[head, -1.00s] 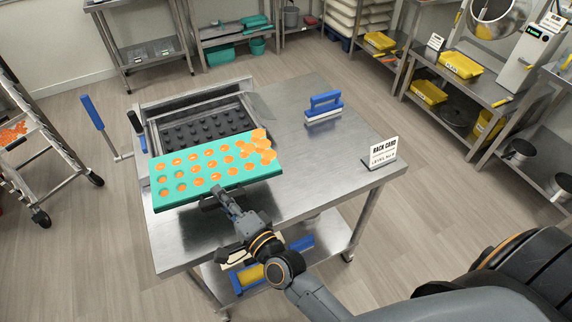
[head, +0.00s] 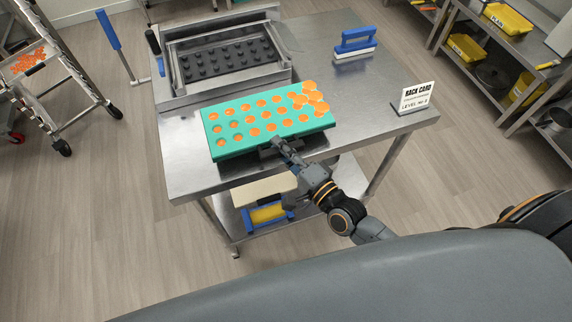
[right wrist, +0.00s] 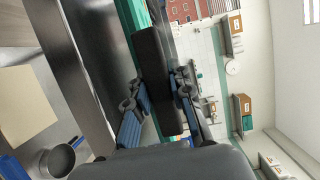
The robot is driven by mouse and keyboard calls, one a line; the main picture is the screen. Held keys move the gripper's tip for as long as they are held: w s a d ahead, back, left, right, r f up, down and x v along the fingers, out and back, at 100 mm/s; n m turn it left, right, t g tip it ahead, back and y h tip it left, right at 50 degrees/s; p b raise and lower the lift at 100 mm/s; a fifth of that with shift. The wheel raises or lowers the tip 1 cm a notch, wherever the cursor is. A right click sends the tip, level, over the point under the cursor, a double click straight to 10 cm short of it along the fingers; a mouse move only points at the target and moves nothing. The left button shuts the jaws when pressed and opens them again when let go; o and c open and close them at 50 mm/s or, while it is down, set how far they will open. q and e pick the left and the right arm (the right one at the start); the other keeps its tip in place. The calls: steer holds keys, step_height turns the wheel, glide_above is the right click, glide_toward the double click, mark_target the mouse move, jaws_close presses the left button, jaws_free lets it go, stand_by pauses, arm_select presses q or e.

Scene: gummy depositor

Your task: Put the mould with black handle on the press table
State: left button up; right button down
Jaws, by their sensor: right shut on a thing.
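The teal mould (head: 229,148) holds rows of orange rounds, with a loose cluster of rounds at its right end. It lies level over the front part of the steel press table (head: 375,112); I cannot tell whether it touches the top. My right gripper (head: 279,148) reaches the middle of its near side. In the right wrist view the gripper (right wrist: 160,95) is shut on the mould's black handle (right wrist: 155,65), and a teal edge of the mould shows there too. My left gripper is not in view.
The press frame (head: 225,93) with black pins stands behind the mould, a blue lever (head: 108,29) at its left. A lower shelf holds a blue and yellow item (head: 267,213).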

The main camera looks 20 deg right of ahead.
steer(key=shift+s+d+f+b, duration=0.2)
steer(key=shift+d+f+b, duration=0.15)
steer(key=shift+f, duration=0.05)
step_height(320, 180, down, 3)
steer(key=b, duration=0.3)
steer(key=shift+d+f, duration=0.1)
steer(key=shift+d, duration=0.05)
steer(key=shift+s, duration=0.1)
steer(key=shift+f, duration=0.2)
steer(key=c, duration=1.5)
jaws_free()
